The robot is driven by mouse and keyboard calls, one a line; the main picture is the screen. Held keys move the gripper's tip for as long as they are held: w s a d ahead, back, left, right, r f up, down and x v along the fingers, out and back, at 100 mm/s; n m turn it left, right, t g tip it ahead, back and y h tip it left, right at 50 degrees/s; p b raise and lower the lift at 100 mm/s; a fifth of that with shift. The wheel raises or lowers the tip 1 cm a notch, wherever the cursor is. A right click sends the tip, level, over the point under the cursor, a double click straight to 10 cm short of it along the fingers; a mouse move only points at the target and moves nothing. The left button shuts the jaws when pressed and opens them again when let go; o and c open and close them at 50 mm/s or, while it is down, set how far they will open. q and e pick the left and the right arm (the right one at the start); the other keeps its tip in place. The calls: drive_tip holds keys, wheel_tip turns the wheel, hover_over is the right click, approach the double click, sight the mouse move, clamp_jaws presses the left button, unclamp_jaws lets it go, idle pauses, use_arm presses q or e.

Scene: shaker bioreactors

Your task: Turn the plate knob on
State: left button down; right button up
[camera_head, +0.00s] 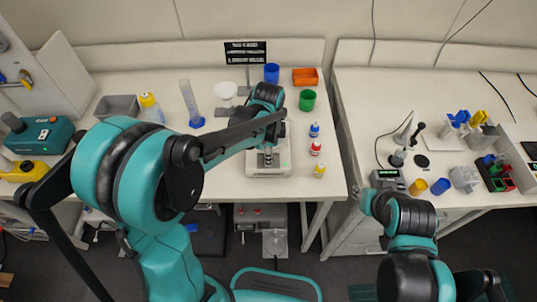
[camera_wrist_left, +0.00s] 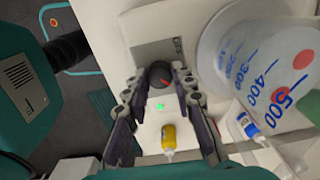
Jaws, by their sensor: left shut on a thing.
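The hot plate (camera_head: 256,171) is a white box near the front edge of the left bench in the head view. Its knob (camera_wrist_left: 159,73) is dark and round with a red mark. It shows in the left wrist view, just above a small lit green light (camera_wrist_left: 159,106). My left gripper (camera_head: 268,156) reaches down to the plate's front from above. In the left wrist view its fingers (camera_wrist_left: 157,80) stand on both sides of the knob, shut on it. In the head view, the gripper hides the knob. My right arm shows at the lower right, but its gripper is out of view.
A clear graduated vessel (camera_wrist_left: 270,75) is close to the gripper in the wrist view. A green cup (camera_head: 307,100) is behind. The bench left of the plate is fairly clear.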

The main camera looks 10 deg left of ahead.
use_arm(q)
drive_tip(key=c, duration=1.3)
unclamp_jaws()
drive_tip(key=shift+o, duration=0.2)
wheel_tip(320, 180, up, 12)
drive_tip(key=s+a+f+n+t+b, duration=0.2)
drive_tip(key=s+a+f+n+t, duration=0.1)
drive_tip(key=s+n, duration=0.3)
drive_tip(key=s+a+f+n+t+b, duration=0.2)
drive_tip(key=s+a+f+n+t, duration=0.1)
drive_tip(key=s+n, duration=0.4)
drive_tip(key=a+n+t, duration=0.1)
drive_tip(key=a+n, duration=0.1)
drive_tip(key=shift+f+n, duration=0.3)
drive_tip(key=shift+n, duration=0.1)
